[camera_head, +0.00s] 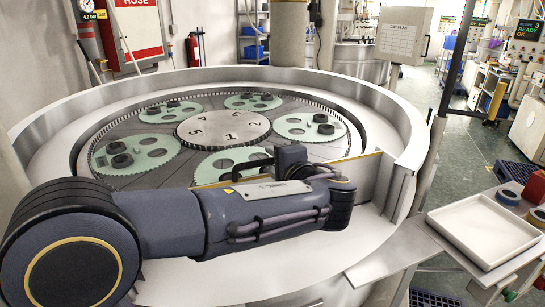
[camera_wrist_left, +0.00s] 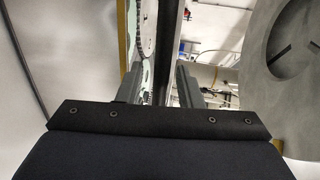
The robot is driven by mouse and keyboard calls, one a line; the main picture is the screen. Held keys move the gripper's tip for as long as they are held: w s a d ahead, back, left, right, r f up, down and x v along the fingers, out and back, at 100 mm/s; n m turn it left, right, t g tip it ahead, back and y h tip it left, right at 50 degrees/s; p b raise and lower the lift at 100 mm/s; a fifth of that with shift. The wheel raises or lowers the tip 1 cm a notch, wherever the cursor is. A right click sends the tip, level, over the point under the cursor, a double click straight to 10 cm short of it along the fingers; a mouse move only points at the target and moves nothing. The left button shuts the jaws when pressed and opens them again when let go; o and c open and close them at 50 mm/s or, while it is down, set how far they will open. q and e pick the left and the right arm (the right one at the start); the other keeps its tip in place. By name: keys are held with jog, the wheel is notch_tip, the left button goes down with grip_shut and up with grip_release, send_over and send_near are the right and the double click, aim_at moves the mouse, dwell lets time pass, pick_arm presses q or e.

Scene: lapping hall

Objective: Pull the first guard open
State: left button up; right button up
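The lapping machine's round plate (camera_head: 222,128) lies inside a wide metal rim. A pale guard panel (camera_head: 370,178) with a yellow top edge stands at its front right, partly hidden by my left arm; whether it is the first guard I cannot tell. My left gripper (camera_head: 262,163) is mostly hidden behind my wrist, above the front of the plate. In the left wrist view, its two fingers (camera_wrist_left: 160,86) stand apart, with a dark upright bar (camera_wrist_left: 172,40) showing between or beyond them. Contact is not clear. My right gripper is not in view.
Pale green toothed carriers (camera_head: 135,152) holding dark round parts sit on the plate. A white tray (camera_head: 482,228) rests on a side shelf at right, beside tape rolls (camera_head: 509,194). A grey cabinet (camera_head: 403,35) stands behind.

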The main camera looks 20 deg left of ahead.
pick_arm(q)
jog(key=shift+w+a, duration=0.2)
jog(key=shift+a, duration=0.05)
grip_shut()
jog(key=shift+f, duration=0.1)
